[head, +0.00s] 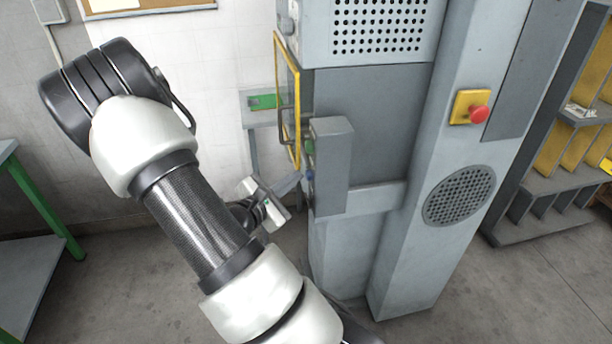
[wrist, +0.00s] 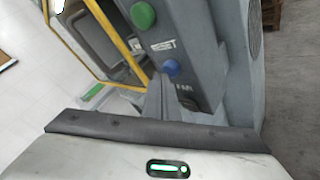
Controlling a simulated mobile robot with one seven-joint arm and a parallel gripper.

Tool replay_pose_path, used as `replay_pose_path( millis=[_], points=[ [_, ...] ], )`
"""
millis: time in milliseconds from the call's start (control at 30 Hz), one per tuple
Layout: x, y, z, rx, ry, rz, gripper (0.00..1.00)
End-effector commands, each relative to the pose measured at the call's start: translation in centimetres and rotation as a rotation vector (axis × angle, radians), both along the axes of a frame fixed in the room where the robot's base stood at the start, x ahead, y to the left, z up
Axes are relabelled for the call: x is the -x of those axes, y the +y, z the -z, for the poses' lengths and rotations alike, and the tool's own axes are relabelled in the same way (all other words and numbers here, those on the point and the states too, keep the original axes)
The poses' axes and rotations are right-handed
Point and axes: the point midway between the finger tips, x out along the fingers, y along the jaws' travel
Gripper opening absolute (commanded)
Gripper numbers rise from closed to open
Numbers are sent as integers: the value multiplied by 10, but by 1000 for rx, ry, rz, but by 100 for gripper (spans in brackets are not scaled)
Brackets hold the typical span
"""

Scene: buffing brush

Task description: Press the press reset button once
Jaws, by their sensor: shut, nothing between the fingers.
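The press's grey control box (head: 335,165) juts out from the machine in the head view. Its narrow side carries a green button (wrist: 143,14) and, below it, a blue button (wrist: 171,68) with the word RESET just above it. A dark round control (wrist: 187,103) sits lower, beside a partly readable label. The blue button also shows small in the head view (head: 311,174). My gripper (wrist: 158,80) is shut and empty, its tips pointing at the blue button and very close to it. I cannot tell whether they touch it.
A yellow-framed guard (head: 298,110) stands beside the control box. A red emergency button on a yellow plate (head: 478,113) is on the machine's front. A green-legged table (head: 45,215) is at left, shelves (head: 550,185) at right. Open floor lies between.

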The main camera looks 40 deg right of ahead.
Motion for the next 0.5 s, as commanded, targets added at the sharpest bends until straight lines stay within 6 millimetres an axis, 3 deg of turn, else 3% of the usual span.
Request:
replay_pose_path(
  millis=[500],
  points=[
    [3,-6,0,1,-1,1,0]
  ],
)
